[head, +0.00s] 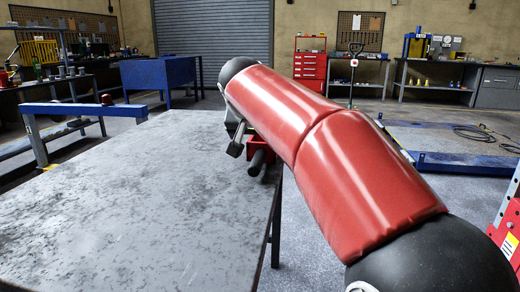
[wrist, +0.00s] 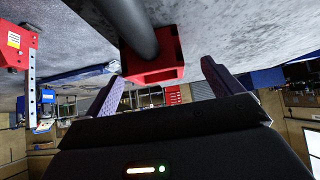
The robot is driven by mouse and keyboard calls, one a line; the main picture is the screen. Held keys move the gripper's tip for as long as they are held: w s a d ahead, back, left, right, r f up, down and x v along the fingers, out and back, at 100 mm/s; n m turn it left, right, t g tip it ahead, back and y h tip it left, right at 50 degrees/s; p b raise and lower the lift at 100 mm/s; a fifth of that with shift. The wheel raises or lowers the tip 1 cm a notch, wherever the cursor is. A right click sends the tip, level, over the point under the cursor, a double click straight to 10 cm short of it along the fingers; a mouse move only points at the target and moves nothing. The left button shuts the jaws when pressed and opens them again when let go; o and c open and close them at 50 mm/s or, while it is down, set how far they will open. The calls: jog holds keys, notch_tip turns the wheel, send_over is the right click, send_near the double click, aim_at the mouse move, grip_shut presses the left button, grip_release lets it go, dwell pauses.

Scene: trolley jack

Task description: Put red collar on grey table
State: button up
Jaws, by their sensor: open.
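The red collar (wrist: 160,68) is a blocky red piece with a dark cylindrical bar (wrist: 137,24) running into it. In the head view the collar (head: 257,145) shows partly behind my arm, near the right edge of the grey table (head: 130,210). The bar's dark end (head: 257,164) shows just below it. My gripper (wrist: 160,72) is open, its two purple-grey fingers apart with the collar appearing between and beyond them. I cannot tell whether they touch it, or whether the collar rests on the table.
The tabletop is otherwise bare, with wide free room at left and front. A blue-topped frame (head: 85,108) stands beyond its left edge. A blue cabinet (head: 158,78) and a red drawer unit (head: 310,66) stand farther back.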

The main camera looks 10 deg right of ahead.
aim_at(263, 144)
jog(key=x, duration=0.5)
jog(key=shift+s+d, duration=0.1)
jog(key=shift+d, duration=0.2)
jog(key=c, duration=1.4)
jog(key=shift+r, duration=0.15)
jog(key=shift+c, duration=1)
